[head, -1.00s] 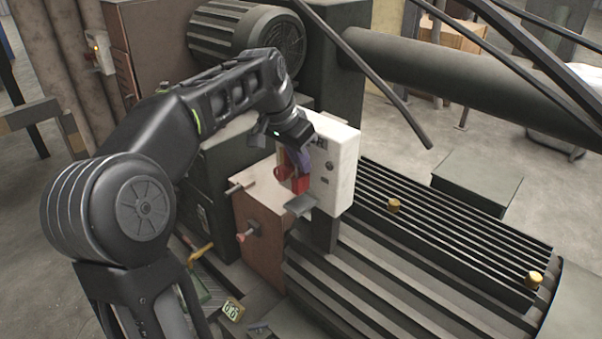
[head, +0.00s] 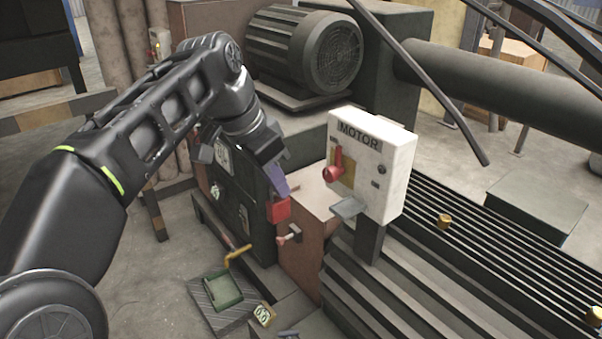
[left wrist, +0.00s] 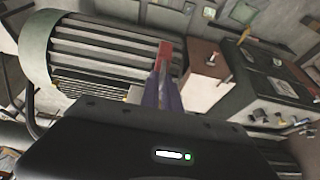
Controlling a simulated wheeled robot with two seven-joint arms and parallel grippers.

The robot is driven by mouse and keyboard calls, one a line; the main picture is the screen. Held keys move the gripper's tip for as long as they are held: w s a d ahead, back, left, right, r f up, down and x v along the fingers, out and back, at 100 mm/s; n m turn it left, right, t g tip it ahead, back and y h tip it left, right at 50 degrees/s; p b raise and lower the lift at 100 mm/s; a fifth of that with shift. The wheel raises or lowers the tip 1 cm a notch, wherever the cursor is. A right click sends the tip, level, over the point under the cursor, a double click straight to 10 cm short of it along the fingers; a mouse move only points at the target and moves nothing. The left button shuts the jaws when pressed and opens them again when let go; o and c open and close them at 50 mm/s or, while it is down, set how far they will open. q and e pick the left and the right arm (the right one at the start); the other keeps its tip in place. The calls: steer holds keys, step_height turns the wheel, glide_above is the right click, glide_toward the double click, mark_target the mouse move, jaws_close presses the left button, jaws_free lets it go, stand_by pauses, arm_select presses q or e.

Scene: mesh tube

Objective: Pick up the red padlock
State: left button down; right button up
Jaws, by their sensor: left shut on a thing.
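The red padlock (head: 279,209) hangs in the fingers of my left gripper (head: 275,186), in front of and left of the white MOTOR box. In the left wrist view the padlock (left wrist: 165,52) shows as a red block at the tips of the two purple fingers (left wrist: 163,78), which are shut on it. It appears clear of the box, with a gap between them in the head view. Its shackle is mostly hidden by the fingers. My right gripper is in neither view.
The white MOTOR box (head: 391,172) carries a red rotary handle (head: 334,168) and a small grey shelf (head: 348,207). A brown cabinet (head: 306,256) with a red-tipped knob stands below. A green tray (head: 222,290) and a yellow-handled tool (head: 238,254) lie lower left. A ribbed motor (head: 303,50) stands behind.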

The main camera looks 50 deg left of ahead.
arm_select(q)
steer(key=shift+s, duration=0.5)
stand_by(0.3)
